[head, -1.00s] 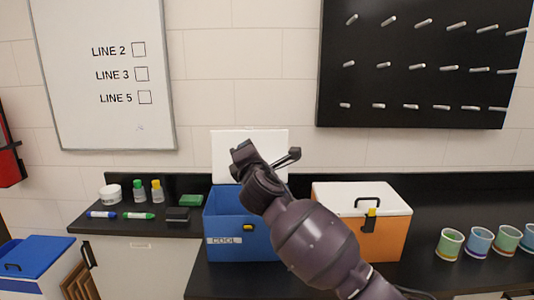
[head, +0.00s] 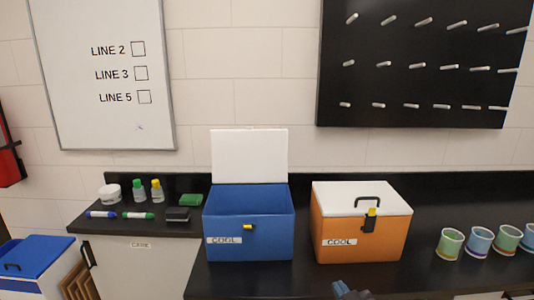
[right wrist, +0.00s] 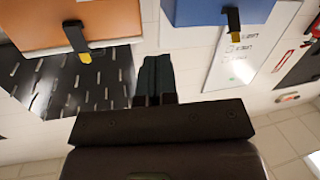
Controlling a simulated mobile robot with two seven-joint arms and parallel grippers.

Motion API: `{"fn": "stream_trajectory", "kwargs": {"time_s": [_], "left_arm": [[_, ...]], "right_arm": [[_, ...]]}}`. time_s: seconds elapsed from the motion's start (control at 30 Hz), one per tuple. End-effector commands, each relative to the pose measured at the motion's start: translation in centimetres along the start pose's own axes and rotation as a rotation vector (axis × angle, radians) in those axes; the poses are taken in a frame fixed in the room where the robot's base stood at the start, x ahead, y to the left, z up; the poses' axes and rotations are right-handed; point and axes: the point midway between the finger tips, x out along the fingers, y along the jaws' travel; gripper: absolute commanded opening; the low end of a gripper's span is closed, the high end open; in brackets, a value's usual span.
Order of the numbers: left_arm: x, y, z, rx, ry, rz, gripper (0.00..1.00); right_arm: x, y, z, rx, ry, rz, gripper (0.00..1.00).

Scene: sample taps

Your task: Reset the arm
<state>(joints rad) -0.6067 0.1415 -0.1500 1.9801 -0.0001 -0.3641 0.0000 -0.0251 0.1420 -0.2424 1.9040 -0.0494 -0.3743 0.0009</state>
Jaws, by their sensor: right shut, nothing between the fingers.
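My right gripper (head: 350,290) shows only as a small dark tip at the bottom edge of the head view. In the right wrist view its two fingers (right wrist: 155,78) are together with nothing between them. It is in front of the counter, nearer to me than the orange box (head: 345,235), and apart from it. The rest of my right arm is out of the head view. My left gripper is in neither view.
The blue box (head: 275,240) stands on the black counter (head: 240,280) with its white lid (head: 250,157) up. The orange box's lid (head: 335,197) is down. Several cups (head: 451,243) stand at right. Markers (head: 137,215) and small bottles (head: 157,191) are at left.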

Motion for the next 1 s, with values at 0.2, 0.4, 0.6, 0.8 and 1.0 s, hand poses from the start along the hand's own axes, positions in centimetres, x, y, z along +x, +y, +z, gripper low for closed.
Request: {"fn": "stream_trajectory", "kwargs": {"time_s": [0.2, 0.4, 0.6, 0.8, 1.0], "left_arm": [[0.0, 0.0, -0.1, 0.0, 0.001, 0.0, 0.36], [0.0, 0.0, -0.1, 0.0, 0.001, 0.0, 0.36], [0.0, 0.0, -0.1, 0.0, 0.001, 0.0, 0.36], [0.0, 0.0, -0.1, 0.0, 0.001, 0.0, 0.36], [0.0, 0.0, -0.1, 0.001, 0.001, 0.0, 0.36]], "right_arm": [[-7.6, 2.1, 8.1, 0.088, -0.151, 0.066, 0.0], [-15.3, 3.0, 14.9, 0.123, -0.313, 0.124, 0.0], [-21.3, 2.5, 19.6, 0.144, -0.441, 0.148, 0.0], [-23.4, 2.2, 20.9, 0.151, -0.482, 0.153, 0.0], [-23.4, 2.1, 20.9, 0.151, -0.483, 0.153, 0.0]]}}
